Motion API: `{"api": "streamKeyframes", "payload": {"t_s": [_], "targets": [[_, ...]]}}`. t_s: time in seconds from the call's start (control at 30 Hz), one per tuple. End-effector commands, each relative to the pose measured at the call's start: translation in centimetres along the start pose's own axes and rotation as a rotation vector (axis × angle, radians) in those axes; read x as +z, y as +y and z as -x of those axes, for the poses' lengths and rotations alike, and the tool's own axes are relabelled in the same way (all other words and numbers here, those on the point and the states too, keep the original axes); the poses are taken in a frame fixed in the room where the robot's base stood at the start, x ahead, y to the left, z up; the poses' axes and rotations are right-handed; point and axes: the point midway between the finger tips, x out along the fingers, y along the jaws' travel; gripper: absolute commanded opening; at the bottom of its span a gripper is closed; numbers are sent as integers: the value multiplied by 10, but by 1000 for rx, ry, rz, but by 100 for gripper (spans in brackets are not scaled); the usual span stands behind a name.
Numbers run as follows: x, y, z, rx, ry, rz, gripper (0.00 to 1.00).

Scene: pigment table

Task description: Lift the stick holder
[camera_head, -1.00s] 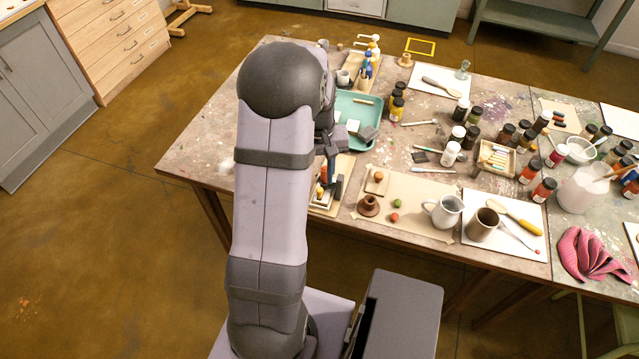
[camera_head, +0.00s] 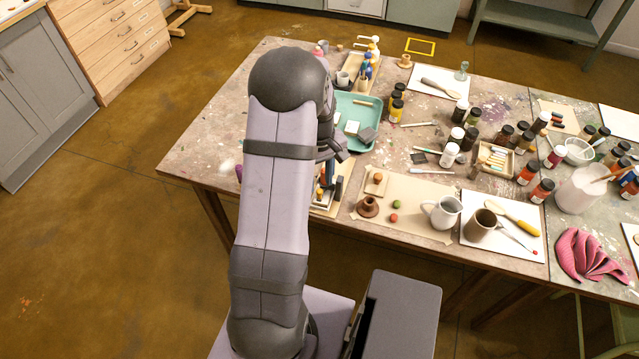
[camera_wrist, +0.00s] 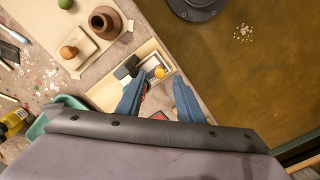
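A small light wooden holder (camera_head: 495,157) with several pale sticks in it stands among the paint jars, right of the middle of the table in the head view. It looks like the stick holder. It is out of the wrist view. My gripper (camera_wrist: 160,100) is open, its two blue fingers apart, over a shallow wooden tray (camera_wrist: 106,91) at the table's front edge. A yellow ball (camera_wrist: 160,72) and a white block lie in that tray. Something red and dark shows between the fingers; I cannot tell whether it is touched. My arm partly hides the gripper in the head view.
A brown flared pot (camera_head: 367,207) and a board with an orange ball (camera_head: 378,178) stand right of my gripper. A teal tray (camera_head: 352,108) lies behind it. A white jug (camera_head: 442,212), a brown mug (camera_head: 484,226) and several jars crowd the way to the holder.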

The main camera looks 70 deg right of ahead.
Motion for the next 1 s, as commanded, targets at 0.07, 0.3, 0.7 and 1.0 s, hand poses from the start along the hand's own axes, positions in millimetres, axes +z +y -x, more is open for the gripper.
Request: {"api": "streamKeyframes", "payload": {"t_s": [0.07,0.3,0.7,1.0], "targets": [[1,-1,-9,-2,-3,0,34],[0,0,-26,0,-1,-1,34],[0,0,-29,0,0,-1,17],[0,0,-22,1,1,-1,0]]}}
